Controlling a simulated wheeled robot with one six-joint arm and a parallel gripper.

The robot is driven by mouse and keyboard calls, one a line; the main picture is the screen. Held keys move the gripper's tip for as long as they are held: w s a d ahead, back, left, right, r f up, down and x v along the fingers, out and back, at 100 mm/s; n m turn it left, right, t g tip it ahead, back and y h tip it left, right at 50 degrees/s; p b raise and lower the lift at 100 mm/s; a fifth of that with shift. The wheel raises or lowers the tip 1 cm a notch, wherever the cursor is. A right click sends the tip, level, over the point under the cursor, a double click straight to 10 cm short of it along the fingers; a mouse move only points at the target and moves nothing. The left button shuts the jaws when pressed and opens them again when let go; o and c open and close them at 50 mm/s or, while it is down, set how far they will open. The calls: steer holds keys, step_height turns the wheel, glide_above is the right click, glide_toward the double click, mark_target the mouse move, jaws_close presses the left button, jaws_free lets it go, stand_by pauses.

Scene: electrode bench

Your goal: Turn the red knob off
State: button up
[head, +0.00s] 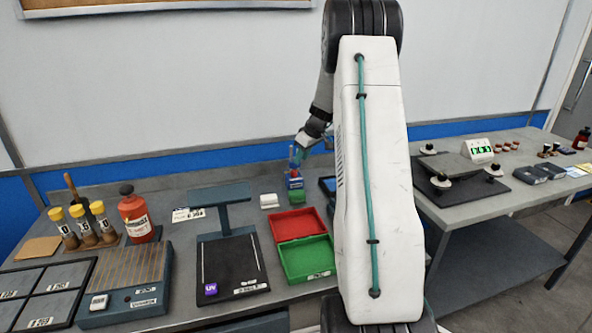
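My gripper (298,153) is at the back of the left bench, pointing down just above a small upright blue, green and red object (295,186). It is too small to tell whether the fingers are open or shut, or whether they touch that object. I cannot make out a red knob for certain; the red on the small object is too small to identify. My white arm stands in front of the middle of the view and hides part of the bench.
A red tray (296,223) and a green tray (308,277) lie in front of the small object. A black stand marked UV (232,275), a red bottle (136,218) and a ribbed block (122,306) are on the left. A second bench (500,216) stands right.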

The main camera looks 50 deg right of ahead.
mark_target(295, 172)
steer(key=x, duration=0.6)
steer(key=shift+w+a+f, duration=0.1)
steer(key=shift+w+f, duration=0.05)
steer(key=shift+f, duration=0.25)
jaws_close()
